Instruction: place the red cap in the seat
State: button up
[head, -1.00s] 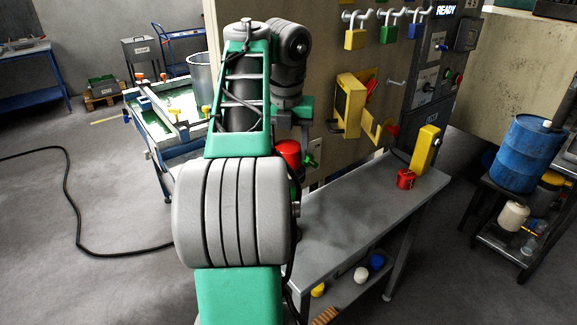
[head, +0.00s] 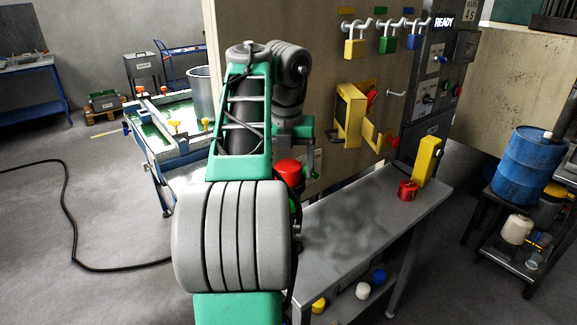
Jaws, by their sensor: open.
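A red cylindrical cap-like piece (head: 289,172) shows just right of my arm, partly hidden behind it. What it rests on is hidden. A smaller red piece (head: 407,190) stands on the grey bench (head: 350,225), near its right end; I cannot tell for sure which of the two is the red cap. My gripper (head: 307,145) is open, beside and above the larger red piece, mostly covered by my own green and grey arm. I cannot tell whether its fingers touch that piece. I cannot clearly make out the seat.
A yellow upright block (head: 426,162) stands beside the smaller red piece. Yellow, white and blue caps sit on the lower shelf. A panel with padlocks (head: 388,42) and an open yellow box (head: 350,113) rises behind the bench. A blue drum (head: 528,160) stands at right.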

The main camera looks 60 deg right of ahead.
aim_at(287, 168)
notch_tip(287, 168, up, 12)
jog(key=a+p, duration=0.2)
jog(key=p, duration=0.9)
jog(key=w+a+f+n, duration=0.2)
jog(key=w+a+n, duration=0.4)
jog(key=n, duration=0.4)
jog(key=w+a+f+n+t+h, duration=0.1)
jog(key=w+a+f+n, duration=0.2)
jog(key=a+n, duration=0.6)
jog(key=w+a+f+n, duration=0.2)
jog(key=w+a+n, duration=0.35)
jog(key=n, duration=0.55)
jog(key=a+f+n+t+y, duration=0.1)
jog(key=a+f+n, duration=0.2)
jog(key=a+n, duration=0.3)
jog(key=a+f+n+t+y, duration=0.1)
jog(key=a+f+n, duration=0.2)
jog(key=a+n, duration=0.4)
jog(key=s+a+f+n, duration=0.1)
jog(key=a+f+n, duration=0.3)
jog(key=a+n, duration=0.3)
jog(key=shift+a+t+y, duration=0.35)
jog(key=shift+t+y, duration=0.05)
